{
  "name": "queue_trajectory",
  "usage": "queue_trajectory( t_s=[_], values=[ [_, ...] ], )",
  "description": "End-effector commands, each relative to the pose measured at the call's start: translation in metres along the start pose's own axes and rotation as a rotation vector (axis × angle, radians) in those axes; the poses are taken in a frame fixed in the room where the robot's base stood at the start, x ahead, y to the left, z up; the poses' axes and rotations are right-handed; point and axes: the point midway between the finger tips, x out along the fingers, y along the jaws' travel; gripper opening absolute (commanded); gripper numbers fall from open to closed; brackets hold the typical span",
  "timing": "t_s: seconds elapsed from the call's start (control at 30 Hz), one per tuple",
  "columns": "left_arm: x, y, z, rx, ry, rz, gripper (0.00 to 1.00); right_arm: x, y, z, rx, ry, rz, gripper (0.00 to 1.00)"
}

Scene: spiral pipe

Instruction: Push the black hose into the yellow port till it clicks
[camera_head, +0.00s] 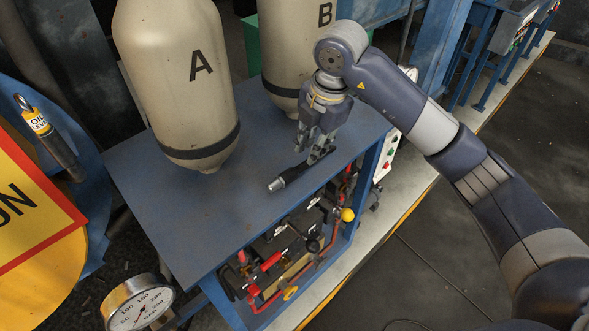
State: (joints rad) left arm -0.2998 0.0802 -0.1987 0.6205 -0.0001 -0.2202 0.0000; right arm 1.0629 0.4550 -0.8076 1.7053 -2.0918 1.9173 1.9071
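A short black hose piece (293,176) with a pale metal end lies at or just above the blue table top, its metal end pointing to the lower left. My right gripper (314,155) points down at the hose's far end, with its fingers over or around it. I cannot tell whether the fingers are closed on the hose. A yellow ball (347,214) sits at the cabinet's right front. My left gripper is out of view.
Two beige tanks, A (176,100) and B (283,50), hang above or stand at the back of the blue table top (215,215). A pressure gauge (139,304) is at the lower left. The table's front left is clear.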

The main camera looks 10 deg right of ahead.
Motion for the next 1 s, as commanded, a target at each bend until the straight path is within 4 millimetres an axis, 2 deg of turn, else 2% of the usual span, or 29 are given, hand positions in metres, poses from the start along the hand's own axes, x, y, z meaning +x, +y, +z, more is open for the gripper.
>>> queue_trajectory(
  t_s=[0.17, 0.3, 0.43, 0.73, 0.8, 0.83, 1.0],
  values=[
    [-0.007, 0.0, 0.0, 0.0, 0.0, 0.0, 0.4, 0.012, 0.001, -0.001, 0.0, 0.002, -0.002, 0.2],
    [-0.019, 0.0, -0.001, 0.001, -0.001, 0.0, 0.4, 0.033, 0.001, -0.002, 0.0, 0.003, -0.004, 0.2],
    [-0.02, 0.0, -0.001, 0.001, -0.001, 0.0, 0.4, 0.051, 0.002, -0.002, -0.001, 0.002, 0.0, 0.2],
    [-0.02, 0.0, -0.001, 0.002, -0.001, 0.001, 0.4, 0.057, 0.002, -0.002, -0.002, 0.001, 0.002, 0.2],
    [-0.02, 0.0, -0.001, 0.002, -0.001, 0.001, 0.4, 0.057, 0.002, -0.002, -0.002, 0.001, 0.002, 0.04],
    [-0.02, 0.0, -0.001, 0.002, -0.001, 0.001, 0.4, 0.057, 0.002, -0.002, -0.002, 0.001, 0.002, 0.0],
    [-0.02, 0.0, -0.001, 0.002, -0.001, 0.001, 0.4, 0.056, 0.002, -0.002, -0.002, 0.001, 0.003, 0.0]
  ],
)
